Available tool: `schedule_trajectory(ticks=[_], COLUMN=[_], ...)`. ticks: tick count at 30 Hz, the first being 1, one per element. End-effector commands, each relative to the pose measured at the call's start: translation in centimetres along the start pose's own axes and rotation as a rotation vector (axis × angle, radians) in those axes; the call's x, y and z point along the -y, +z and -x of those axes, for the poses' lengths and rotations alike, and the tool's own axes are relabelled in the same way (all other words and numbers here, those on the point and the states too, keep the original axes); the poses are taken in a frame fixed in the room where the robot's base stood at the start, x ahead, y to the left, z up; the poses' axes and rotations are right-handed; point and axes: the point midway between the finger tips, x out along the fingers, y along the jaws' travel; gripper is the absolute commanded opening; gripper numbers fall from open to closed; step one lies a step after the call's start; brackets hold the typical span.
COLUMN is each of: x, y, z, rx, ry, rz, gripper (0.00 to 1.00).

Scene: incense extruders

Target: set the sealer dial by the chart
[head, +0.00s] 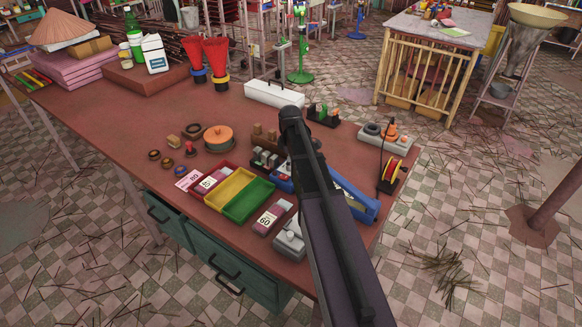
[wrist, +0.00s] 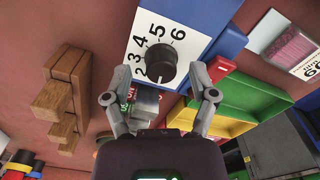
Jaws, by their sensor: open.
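The sealer's black dial (wrist: 155,70) sits on a white panel with the numbers 2 to 6 visible around it. The sealer's blue body (wrist: 215,32) also shows in the head view (head: 357,200), partly hidden by my arm. My gripper (wrist: 161,73) is open in the wrist view, one finger on each side of the dial; I cannot tell whether they touch it. The dial's exact setting is hard to read. A packet with a pink window and a label ending in 60 (wrist: 292,45) lies beside the sealer. I cannot make out a chart for certain.
Yellow (head: 230,186) and green (head: 249,201) trays lie left of the sealer. A brown wooden rack (wrist: 62,95) stands close to my gripper. A spool stand (head: 391,176) and a grey tray (head: 386,136) are to the right. The table's left middle is mostly clear.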

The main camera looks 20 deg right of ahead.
Motion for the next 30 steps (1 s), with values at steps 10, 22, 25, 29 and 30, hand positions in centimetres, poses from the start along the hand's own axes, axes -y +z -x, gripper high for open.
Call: schedule_trajectory(ticks=[10, 22, 25, 29, 30], x=[0.01, 0.01, -0.01, -0.03, -0.04], y=[-0.02, -0.04, -0.04, -0.05, -0.05], z=[-0.60, -0.58, -0.58, -0.58, -0.58], rx=[0.000, 0.000, 0.000, 0.000, 0.000], ry=[0.000, 0.000, 0.001, 0.001, 0.001], rz=[0.000, 0.001, 0.001, -0.004, -0.011], gripper=[0.74, 0.09, 0.00, 0.00, 0.00])
